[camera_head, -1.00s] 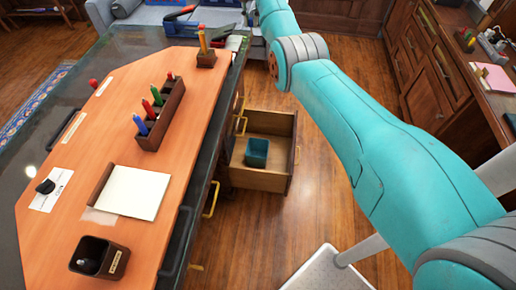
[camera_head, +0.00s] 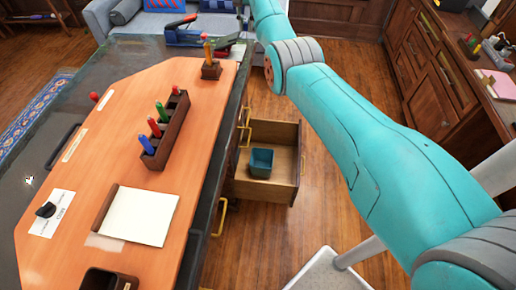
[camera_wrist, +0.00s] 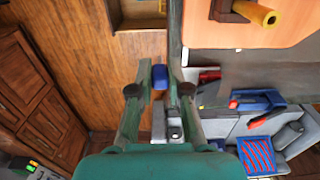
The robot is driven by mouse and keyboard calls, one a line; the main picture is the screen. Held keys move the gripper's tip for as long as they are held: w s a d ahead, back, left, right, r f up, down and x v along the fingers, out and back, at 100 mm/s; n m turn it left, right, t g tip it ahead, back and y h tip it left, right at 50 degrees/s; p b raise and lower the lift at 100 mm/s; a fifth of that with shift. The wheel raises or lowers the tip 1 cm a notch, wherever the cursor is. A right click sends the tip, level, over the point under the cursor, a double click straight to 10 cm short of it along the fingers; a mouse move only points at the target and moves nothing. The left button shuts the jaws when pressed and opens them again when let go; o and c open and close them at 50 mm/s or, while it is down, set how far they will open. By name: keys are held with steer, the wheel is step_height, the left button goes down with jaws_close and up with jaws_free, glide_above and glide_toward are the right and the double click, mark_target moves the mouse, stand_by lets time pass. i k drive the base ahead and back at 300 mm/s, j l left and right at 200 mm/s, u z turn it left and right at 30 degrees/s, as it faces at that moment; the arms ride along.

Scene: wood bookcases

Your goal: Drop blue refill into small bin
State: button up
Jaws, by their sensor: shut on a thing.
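The blue refill (camera_wrist: 160,77) is a short blue piece held between the fingertips of my gripper (camera_wrist: 160,84) in the wrist view. My gripper is shut on it, above the wood floor beside the desk. A small teal bin (camera_head: 262,163) stands inside an open wooden drawer (camera_head: 286,158) on the desk's right side. A part of the drawer also shows at the top of the wrist view (camera_wrist: 140,14), apart from the gripper.
The desk top (camera_head: 190,190) bears a pen holder (camera_head: 167,130) with several coloured pens, a notepad (camera_head: 138,216) and a dark box (camera_head: 108,280) at the lower edge. A grey sofa (camera_head: 215,25) stands behind. Wood cabinets (camera_head: 440,80) line the right.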

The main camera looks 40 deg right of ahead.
mark_target(262, 164)
steer(key=i+l+u, duration=0.1)
steer(key=u, duration=0.35)
steer(key=l+u, duration=0.8)
steer(key=l+z, duration=0.5)
steer(key=i+l, duration=0.05)
